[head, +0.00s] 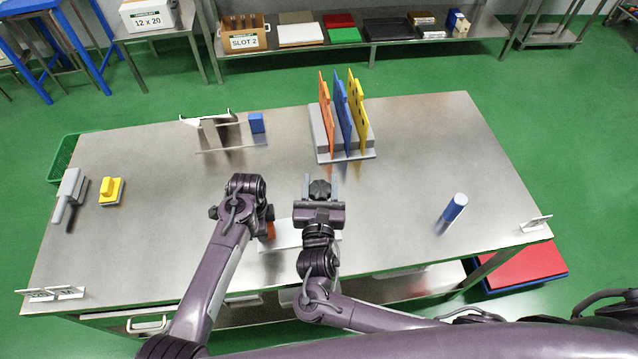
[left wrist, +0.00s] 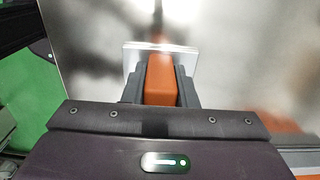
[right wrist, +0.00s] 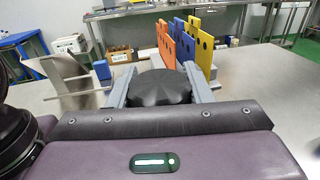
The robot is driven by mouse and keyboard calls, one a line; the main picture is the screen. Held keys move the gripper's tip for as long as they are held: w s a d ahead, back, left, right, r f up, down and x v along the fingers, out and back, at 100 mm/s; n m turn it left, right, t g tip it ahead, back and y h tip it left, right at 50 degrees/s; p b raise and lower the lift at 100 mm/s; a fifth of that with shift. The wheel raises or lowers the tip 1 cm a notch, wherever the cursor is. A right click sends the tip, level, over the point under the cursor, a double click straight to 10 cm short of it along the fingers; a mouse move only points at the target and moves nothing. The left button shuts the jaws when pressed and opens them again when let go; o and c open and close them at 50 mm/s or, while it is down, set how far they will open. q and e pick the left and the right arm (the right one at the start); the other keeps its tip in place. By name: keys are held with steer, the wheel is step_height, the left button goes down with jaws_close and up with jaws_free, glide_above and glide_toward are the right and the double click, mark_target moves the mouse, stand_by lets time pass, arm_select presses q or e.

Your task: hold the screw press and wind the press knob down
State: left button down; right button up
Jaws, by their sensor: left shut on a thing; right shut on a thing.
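The screw press shows only in part. Its pale base plate (head: 285,236) lies on the steel table between my arms, and a bit of its orange frame (head: 271,230) shows beside my left gripper (head: 268,212). In the left wrist view, my left gripper (left wrist: 161,85) is shut on the orange frame (left wrist: 161,80), above a pale plate (left wrist: 132,58). The black lobed press knob (head: 319,189) sits between the fingers of my right gripper (head: 320,185). In the right wrist view, my right gripper (right wrist: 160,85) is shut on the knob (right wrist: 160,88). The screw is hidden.
A rack (head: 320,130) with orange, blue and yellow boards stands behind. A metal stand (head: 215,135) and blue block (head: 256,123) are at back left. The table's middle right is clear.

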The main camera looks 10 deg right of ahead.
arm_select(q)
steer(key=shift+s, duration=0.1)
arm_select(e)
steer(key=shift+m+h, duration=0.3)
steer(key=shift+h, duration=0.2)
steer(key=o, duration=1)
steer(key=shift+s, duration=0.15)
steer(key=v, duration=1.1)
steer(key=shift+s+r, duration=0.1)
steer(key=shift+s, duration=0.25)
arm_select(q)
steer(key=c, duration=1.1)
jaws_free()
